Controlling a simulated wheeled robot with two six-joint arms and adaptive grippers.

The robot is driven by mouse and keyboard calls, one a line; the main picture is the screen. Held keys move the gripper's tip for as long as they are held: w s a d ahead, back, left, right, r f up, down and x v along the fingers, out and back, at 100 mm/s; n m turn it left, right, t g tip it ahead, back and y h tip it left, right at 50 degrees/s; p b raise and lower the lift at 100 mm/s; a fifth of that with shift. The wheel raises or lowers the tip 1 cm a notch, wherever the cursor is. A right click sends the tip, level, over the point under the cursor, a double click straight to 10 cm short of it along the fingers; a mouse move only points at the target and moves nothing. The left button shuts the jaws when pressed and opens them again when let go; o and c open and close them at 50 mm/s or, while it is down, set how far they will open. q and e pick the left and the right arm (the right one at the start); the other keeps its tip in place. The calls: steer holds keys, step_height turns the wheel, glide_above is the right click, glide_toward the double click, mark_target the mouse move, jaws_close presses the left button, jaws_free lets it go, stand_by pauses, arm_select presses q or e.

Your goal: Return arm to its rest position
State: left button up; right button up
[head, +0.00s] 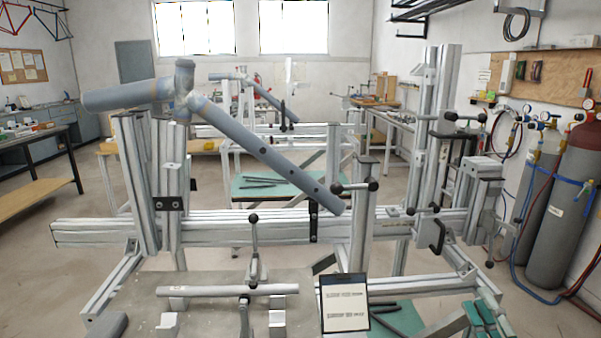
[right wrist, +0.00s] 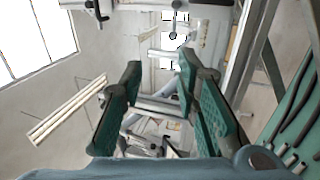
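My right gripper (head: 483,318) shows at the bottom right corner of the head view, by the right end of the jig. In the right wrist view its two green-padded fingers (right wrist: 160,78) stand apart, with nothing held between them. Metal parts of the jig show in the gap behind them, apart from the pads as far as I can tell. My left gripper is in neither view. A grey welded frame tube (head: 262,148) slopes down to the right across the jig. A short silver tube (head: 228,290) lies across the supports in front.
The jig's long aluminium rail (head: 110,230) spans the middle, with upright posts and black-knobbed clamps (head: 254,240). A dark-framed sign (head: 344,303) stands at the front. A green mat with dark tubes (right wrist: 297,110) lies right of my right gripper. Gas cylinders (head: 578,170) stand far right.

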steer(key=d+f+m+g+h, duration=0.25)
steer(key=d+f, duration=0.25)
steer(key=f, duration=0.3)
steer(key=d+f+m+g+h, duration=0.25)
steer(key=d+f, duration=0.25)
steer(key=f, duration=0.4)
steer(key=s+d+f+m+g+p, duration=0.1)
steer(key=s+f+m+g, duration=0.15)
steer(key=s+f, duration=0.4)
steer(key=s+d+f+m+g, duration=0.1)
steer(key=s+f+m+g, duration=0.2)
steer(key=f, duration=0.7)
steer(key=s+d+f+m+g+p, duration=0.1)
steer(key=s+f+g, duration=0.2)
steer(key=s+f, duration=0.4)
steer(key=s+a+f+m+g+y+p, duration=0.15)
steer(key=s+a+f+m+g, duration=0.25)
steer(key=s+a+f, duration=0.65)
arm_select(q)
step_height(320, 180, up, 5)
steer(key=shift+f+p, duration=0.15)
steer(key=shift+p, duration=0.55)
arm_select(e)
steer(key=s+a+f+m+g+y, duration=0.2)
steer(key=s+a+f+y, duration=0.1)
steer(key=s+a, duration=0.8)
steer(key=shift+s+a+f+g, duration=0.2)
steer(key=shift+a+f+g, duration=0.15)
steer(key=shift+a+f, duration=0.3)
